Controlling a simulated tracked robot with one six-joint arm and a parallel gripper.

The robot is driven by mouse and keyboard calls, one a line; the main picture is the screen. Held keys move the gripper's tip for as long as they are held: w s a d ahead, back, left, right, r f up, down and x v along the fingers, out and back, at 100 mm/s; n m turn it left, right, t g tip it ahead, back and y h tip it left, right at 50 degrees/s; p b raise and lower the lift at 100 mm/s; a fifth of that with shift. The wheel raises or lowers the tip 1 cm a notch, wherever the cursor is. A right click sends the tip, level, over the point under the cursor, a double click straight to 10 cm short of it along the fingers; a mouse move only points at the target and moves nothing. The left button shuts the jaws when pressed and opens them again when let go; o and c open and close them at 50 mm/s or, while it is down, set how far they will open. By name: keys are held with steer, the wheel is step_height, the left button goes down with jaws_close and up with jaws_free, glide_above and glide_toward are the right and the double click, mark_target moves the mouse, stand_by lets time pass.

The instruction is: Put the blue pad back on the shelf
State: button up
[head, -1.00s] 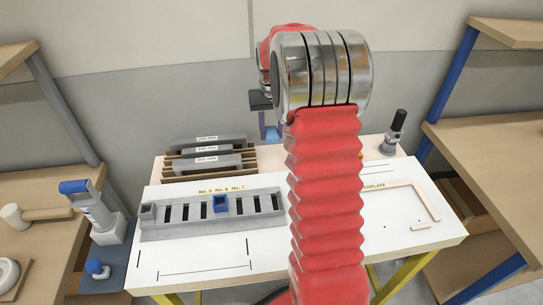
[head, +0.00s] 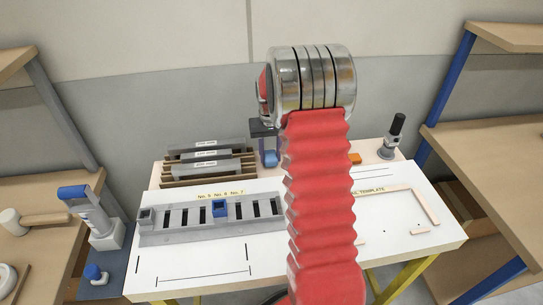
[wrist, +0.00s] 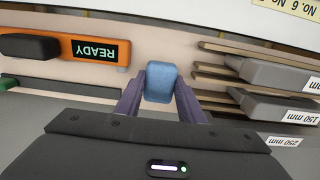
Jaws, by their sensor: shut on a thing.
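The blue pad (wrist: 159,78) is a small rounded block between the two purple fingers of my gripper (wrist: 159,92) in the wrist view. My gripper is shut on it. In the head view the pad (head: 271,158) shows just left of my red arm, by the back shelf (head: 365,167) of the trolley. The shelf is a pale strip behind the white top. In the wrist view the pad is over the bare shelf (wrist: 165,45); I cannot tell whether it touches. My arm hides part of the shelf in the head view.
A rack of grey blocks (head: 208,160) stands left of the pad. An orange READY unit (wrist: 92,51) is on its other side, mostly hidden in the head view. A dark-handled tool (head: 393,138) stands at the shelf's right end. A slotted grey rail (head: 185,217) lies in front.

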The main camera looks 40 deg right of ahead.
mark_target(270, 155)
steer(key=shift+f, duration=0.5)
steer(key=o, duration=1)
step_height(270, 155, up, 12)
steer(key=shift+r, duration=0.1)
stand_by(0.5)
